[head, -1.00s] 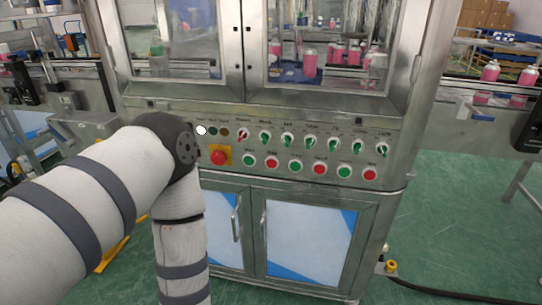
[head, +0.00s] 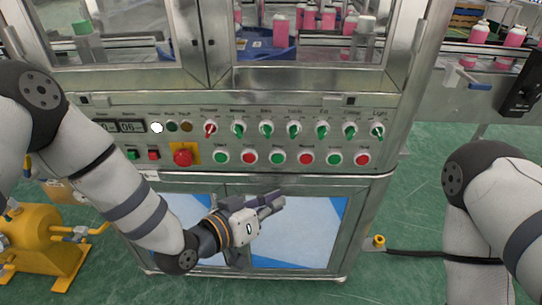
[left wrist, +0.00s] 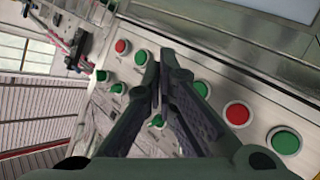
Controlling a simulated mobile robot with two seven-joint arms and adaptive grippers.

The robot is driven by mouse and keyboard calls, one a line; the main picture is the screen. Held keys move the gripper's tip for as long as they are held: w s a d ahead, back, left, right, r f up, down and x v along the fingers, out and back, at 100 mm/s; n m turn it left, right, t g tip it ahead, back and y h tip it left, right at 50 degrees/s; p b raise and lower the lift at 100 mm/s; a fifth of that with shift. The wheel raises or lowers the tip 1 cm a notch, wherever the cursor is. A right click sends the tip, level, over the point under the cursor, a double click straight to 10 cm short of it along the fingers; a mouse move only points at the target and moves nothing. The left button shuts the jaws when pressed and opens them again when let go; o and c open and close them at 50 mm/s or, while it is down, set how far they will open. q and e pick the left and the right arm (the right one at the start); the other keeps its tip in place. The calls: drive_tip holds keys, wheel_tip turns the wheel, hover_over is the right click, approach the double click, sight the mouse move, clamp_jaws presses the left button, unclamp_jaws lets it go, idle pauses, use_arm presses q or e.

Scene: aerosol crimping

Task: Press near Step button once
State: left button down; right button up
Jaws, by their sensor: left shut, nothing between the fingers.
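The machine's control panel (head: 270,140) has a lower row of round buttons in alternating colours: green (head: 221,157), red (head: 249,157), green (head: 278,157), red (head: 306,158), green (head: 334,159) and red (head: 362,159). Their labels are too small to read surely, so I cannot tell which is the Step button. My left gripper (head: 279,200) is shut and empty, below this row in the picture, before the lower doors. In the left wrist view, its closed fingers (left wrist: 160,68) point at the panel, with green (left wrist: 285,140) and red (left wrist: 238,113) buttons around them. My right gripper is out of view.
A red emergency knob (head: 183,155) on a yellow plate sits left of the buttons. Rotary switches (head: 266,129) line the row above. Pink bottles (head: 481,33) stand on the conveyor at right. A yellow machine (head: 35,240) stands lower left. Green floor lies at right.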

sight(278, 158)
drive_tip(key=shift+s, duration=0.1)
use_arm(q)
drive_tip(key=w+b, duration=0.3)
drive_tip(key=w, duration=0.5)
drive_tip(key=shift+w, duration=0.4)
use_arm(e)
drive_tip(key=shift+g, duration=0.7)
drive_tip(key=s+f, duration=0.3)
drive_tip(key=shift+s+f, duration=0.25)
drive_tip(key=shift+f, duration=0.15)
use_arm(q)
drive_tip(key=shift+w, duration=0.4)
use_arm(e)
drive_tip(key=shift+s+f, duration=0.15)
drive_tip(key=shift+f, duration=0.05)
